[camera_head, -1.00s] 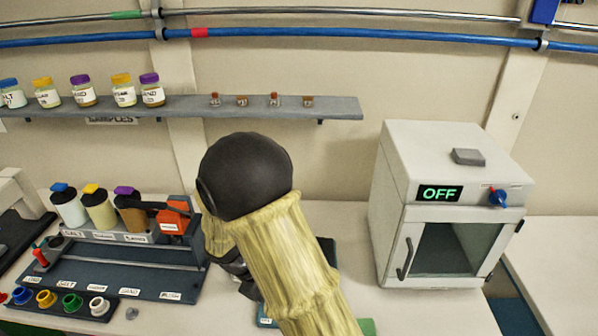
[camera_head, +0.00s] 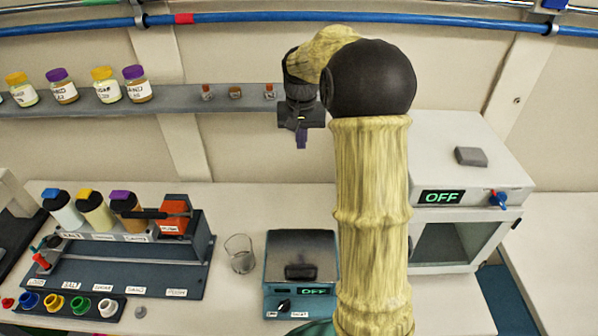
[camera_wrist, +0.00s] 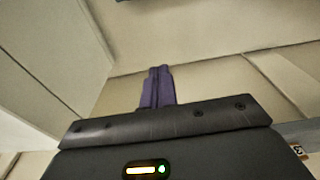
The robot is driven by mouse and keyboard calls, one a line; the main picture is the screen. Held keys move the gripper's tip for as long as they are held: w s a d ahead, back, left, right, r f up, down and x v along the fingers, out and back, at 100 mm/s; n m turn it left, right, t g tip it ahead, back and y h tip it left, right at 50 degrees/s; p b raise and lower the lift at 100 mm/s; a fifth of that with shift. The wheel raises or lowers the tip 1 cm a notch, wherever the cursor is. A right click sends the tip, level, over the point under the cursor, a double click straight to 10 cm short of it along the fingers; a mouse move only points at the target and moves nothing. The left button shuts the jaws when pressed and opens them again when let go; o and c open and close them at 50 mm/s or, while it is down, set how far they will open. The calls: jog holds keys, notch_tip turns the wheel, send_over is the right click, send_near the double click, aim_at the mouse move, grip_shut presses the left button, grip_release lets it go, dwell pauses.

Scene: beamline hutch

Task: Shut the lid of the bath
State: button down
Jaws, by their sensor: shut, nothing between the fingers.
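The bath (camera_head: 272,292) is a teal box on the bench in the middle of the head view, with a dark knob and a green OFF display on its front. Its grey lid (camera_head: 300,246) appears to lie flat over the top, with a dark handle near the front edge. My gripper (camera_head: 301,141) is high above and behind the bath, in front of the shelf's right end. Its purple fingers are together and empty, and they also show in the wrist view (camera_wrist: 157,87). The bath is outside the wrist view.
A glass beaker (camera_head: 240,254) stands just left of the bath. A rack with several capped bottles (camera_head: 95,212) is further left. A white oven (camera_head: 455,140) reading OFF stands on the right, partly hidden by my arm. The shelf (camera_head: 100,101) holds several jars.

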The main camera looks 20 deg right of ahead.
notch_tip(320, 180, down, 11)
jog(key=s+a+p, duration=0.1)
jog(key=s+p, duration=0.2)
jog(key=p, duration=0.2)
jog(key=shift+f, duration=0.15)
dwell(0.5)
jog(key=shift+w+a+f+b, duration=0.1)
jog(key=shift+w+b, duration=0.05)
jog(key=shift+b, duration=0.35)
